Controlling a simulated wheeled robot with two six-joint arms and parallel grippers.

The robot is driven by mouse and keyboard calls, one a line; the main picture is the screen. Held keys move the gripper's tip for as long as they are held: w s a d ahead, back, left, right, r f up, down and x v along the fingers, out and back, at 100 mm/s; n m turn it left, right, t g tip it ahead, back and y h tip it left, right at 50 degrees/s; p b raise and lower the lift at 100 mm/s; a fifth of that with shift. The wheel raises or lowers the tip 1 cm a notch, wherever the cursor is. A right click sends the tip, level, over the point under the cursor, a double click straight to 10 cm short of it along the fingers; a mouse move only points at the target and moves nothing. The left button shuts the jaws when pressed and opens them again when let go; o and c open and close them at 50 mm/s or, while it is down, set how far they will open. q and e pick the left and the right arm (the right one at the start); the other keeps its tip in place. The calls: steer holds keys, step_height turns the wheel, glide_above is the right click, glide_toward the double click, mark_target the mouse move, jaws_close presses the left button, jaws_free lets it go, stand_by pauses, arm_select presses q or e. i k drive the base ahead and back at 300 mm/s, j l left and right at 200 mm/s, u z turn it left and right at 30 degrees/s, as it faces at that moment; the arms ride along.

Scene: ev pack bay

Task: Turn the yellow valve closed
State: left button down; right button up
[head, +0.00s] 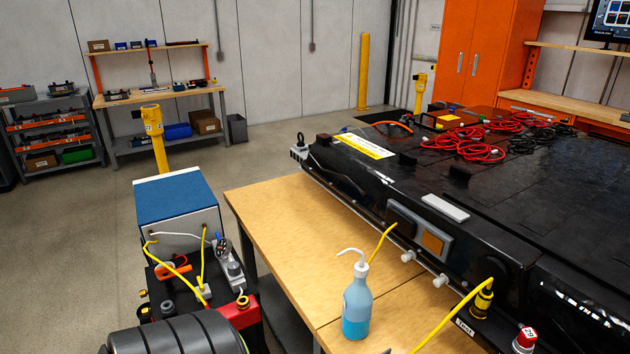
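I cannot single out a yellow valve with certainty. A small yellow-topped fitting (242,301) sits on a red block beside the black ribbed cylinder (180,336) at the lower left; it is too small to tell whether it is a valve or how it is turned. Thin yellow lines (204,262) run down from the blue-topped grey box (178,205) to fittings below it. A yellow and black connector (483,298) with a yellow cable stands at the near side of the black battery pack (545,210). Neither of my grippers shows in the head view.
A blue wash bottle (357,305) stands on the wooden bench (275,215) in front of the pack. Red cables (470,150) lie on the pack. A yellow post (154,135) rises behind the blue-topped box. Open floor (255,155) lies behind the bench.

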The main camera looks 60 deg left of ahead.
mark_target(200, 282)
steer(key=u, duration=2.65)
steer(key=z, duration=0.45)
